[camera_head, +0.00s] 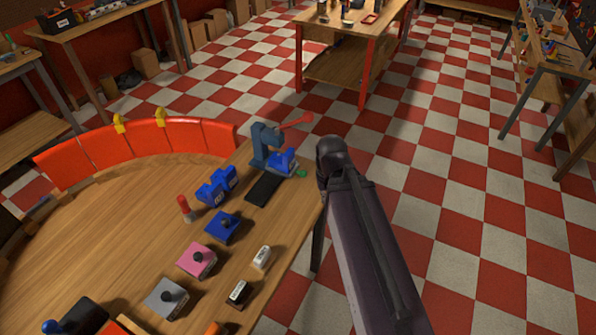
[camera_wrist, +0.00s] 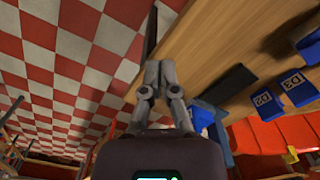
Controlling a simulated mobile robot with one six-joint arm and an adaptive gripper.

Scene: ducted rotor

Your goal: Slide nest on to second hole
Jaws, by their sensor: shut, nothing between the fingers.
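No part is clearly marked as the nest, and I cannot make out a second hole. A blue-grey press (camera_head: 260,148) with a red handle (camera_head: 297,121) stands at the table's far right corner. A blue piece (camera_head: 283,161) sits at its foot, which may be the nest. A black strip (camera_head: 264,189) lies in front of the press; it also shows in the wrist view (camera_wrist: 228,85). My gripper (camera_wrist: 158,72) is shut and empty, near the table edge in the wrist view. In the head view my arm hides its fingers.
Two blue blocks (camera_wrist: 299,89) (camera_wrist: 267,105) carry labels. A blue block with a black knob (camera_head: 222,227), a pink one (camera_head: 197,260) and a grey one (camera_head: 166,298) line the wooden table (camera_head: 105,235). An orange-red curved wall (camera_head: 110,150) bounds its far side. Checkered floor lies open right.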

